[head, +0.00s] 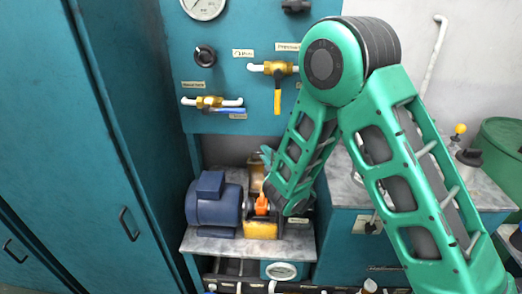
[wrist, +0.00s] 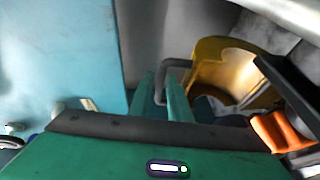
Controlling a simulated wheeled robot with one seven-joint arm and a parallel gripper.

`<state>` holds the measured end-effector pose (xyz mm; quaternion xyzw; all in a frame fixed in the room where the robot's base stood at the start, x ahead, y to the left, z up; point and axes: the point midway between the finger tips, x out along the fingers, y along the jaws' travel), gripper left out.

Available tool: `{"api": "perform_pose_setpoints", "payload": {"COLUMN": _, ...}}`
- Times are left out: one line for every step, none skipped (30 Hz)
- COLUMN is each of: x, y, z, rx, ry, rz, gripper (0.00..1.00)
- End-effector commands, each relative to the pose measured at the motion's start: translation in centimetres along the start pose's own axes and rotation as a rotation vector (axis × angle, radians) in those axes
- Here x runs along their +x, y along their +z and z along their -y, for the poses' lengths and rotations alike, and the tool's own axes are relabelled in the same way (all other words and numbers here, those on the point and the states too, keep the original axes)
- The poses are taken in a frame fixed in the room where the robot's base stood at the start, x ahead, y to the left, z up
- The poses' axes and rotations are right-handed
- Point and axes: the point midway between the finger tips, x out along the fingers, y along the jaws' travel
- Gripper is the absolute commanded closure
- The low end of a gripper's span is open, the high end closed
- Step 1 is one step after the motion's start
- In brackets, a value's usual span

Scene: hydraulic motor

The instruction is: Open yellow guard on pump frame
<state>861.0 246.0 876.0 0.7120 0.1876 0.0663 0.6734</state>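The pump frame (head: 262,229) shows a yellow front face beside the blue motor (head: 213,205). An orange coupling (head: 262,206) is exposed above it. It also shows at the right of the wrist view (wrist: 283,131). The curved yellow guard (wrist: 212,62) stands raised behind the coupling in the wrist view, its hollow inner side showing. In the head view, a yellowish part (head: 255,160) behind my arm seems to be this guard. My gripper (wrist: 168,85) is close to the guard's left side.
The teal panel (head: 230,110) behind carries yellow-handled (head: 277,101) and blue-handled (head: 226,109) valves and a gauge (head: 203,5). A tall blue cabinet (head: 100,150) closes off the left. A marble-topped counter (head: 345,180) stands right of the pump, partly behind my arm.

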Motion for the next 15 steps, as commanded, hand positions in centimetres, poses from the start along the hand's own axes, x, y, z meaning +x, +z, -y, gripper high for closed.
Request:
{"api": "perform_pose_setpoints", "payload": {"x": 0.6, "y": 0.1, "z": -0.1, "rx": 0.002, "ry": 0.003, "rz": 0.001, "gripper": 0.83}}
{"api": "perform_pose_setpoints", "payload": {"x": 1.1, "y": 0.1, "z": -0.1, "rx": 0.002, "ry": 0.003, "rz": 0.002, "gripper": 0.83}}
{"api": "perform_pose_setpoints", "payload": {"x": 1.6, "y": 0.1, "z": 0.0, "rx": 0.002, "ry": 0.002, "rz": 0.002, "gripper": 0.83}}
{"api": "perform_pose_setpoints", "payload": {"x": 2.0, "y": 0.1, "z": 0.0, "rx": 0.003, "ry": 0.003, "rz": 0.002, "gripper": 0.83}}
{"api": "perform_pose_setpoints", "payload": {"x": 2.3, "y": 0.1, "z": 0.0, "rx": 0.002, "ry": 0.002, "rz": 0.002, "gripper": 0.83}}
{"api": "perform_pose_setpoints", "payload": {"x": 2.8, "y": 0.1, "z": 0.0, "rx": 0.002, "ry": 0.002, "rz": 0.001, "gripper": 0.83}}
{"api": "perform_pose_setpoints", "payload": {"x": 3.1, "y": 0.0, "z": 0.0, "rx": 0.001, "ry": 0.002, "rz": 0.000, "gripper": 0.83}}
{"api": "perform_pose_setpoints", "payload": {"x": 3.5, "y": 0.0, "z": 0.0, "rx": 0.001, "ry": 0.002, "rz": 0.001, "gripper": 0.83}}
{"api": "perform_pose_setpoints", "payload": {"x": 4.0, "y": 0.0, "z": 0.1, "rx": 0.000, "ry": 0.002, "rz": 0.001, "gripper": 0.83}}
{"api": "perform_pose_setpoints", "payload": {"x": 4.3, "y": 0.0, "z": 0.1, "rx": 0.002, "ry": 0.002, "rz": 0.001, "gripper": 0.83}}
{"api": "perform_pose_setpoints", "payload": {"x": 4.5, "y": 0.0, "z": 0.1, "rx": 0.000, "ry": 0.002, "rz": 0.001, "gripper": 0.83}}
{"api": "perform_pose_setpoints", "payload": {"x": 4.8, "y": 0.0, "z": 0.1, "rx": 0.001, "ry": 0.001, "rz": 0.001, "gripper": 0.83}}
{"api": "perform_pose_setpoints", "payload": {"x": 5.0, "y": 0.0, "z": 0.1, "rx": 0.001, "ry": 0.001, "rz": 0.000, "gripper": 0.83}}
{"api": "perform_pose_setpoints", "payload": {"x": 5.2, "y": 0.0, "z": 0.1, "rx": 0.000, "ry": 0.001, "rz": 0.000, "gripper": 0.83}}
{"api": "perform_pose_setpoints", "payload": {"x": 5.3, "y": 0.0, "z": 0.1, "rx": 0.000, "ry": 0.001, "rz": 0.000, "gripper": 0.83}}
